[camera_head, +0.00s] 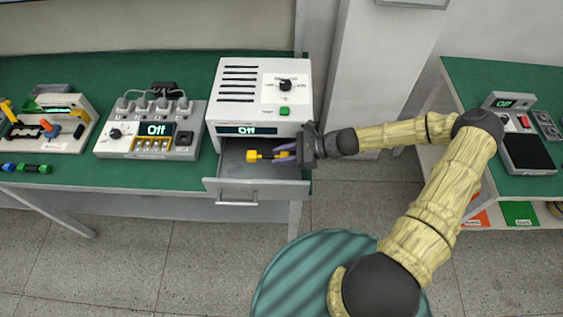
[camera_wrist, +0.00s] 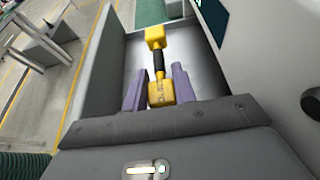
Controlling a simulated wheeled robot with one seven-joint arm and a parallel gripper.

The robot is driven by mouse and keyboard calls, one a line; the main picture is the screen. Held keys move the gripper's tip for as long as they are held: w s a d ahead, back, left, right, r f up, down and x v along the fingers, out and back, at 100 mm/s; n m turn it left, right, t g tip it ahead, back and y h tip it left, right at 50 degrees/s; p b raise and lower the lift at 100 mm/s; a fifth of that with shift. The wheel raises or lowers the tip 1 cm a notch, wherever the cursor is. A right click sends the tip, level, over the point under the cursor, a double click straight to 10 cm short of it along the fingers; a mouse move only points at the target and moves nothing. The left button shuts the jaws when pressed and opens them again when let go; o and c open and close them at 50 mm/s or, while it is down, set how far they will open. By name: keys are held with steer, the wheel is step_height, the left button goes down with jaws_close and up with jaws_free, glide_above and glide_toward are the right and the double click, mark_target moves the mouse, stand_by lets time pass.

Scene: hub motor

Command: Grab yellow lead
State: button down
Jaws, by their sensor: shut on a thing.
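The yellow lead (camera_head: 253,156) is a short piece with yellow blocks at its ends and a black middle. It also shows in the wrist view (camera_wrist: 156,38), pointing away from me. My gripper (camera_head: 284,155) reaches in from the right, over the open drawer (camera_head: 243,188). In the wrist view my gripper's purple fingers (camera_wrist: 155,90) stand on both sides of the lead's near yellow block and are shut on it. The fingers and wrist hide part of the lead in the head view. I cannot tell whether the lead touches the drawer floor.
A white unit reading "Off" (camera_head: 262,95) stands directly above the drawer. Another "Off" unit (camera_head: 151,130) and a tool station (camera_head: 46,124) are farther left on the green bench (camera_head: 70,178). A white pillar (camera_head: 376,70) stands right of the bench. A second green table (camera_head: 500,75) is at right.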

step_height(320, 180, up, 13)
steer(key=b, duration=0.1)
stand_by(0.7)
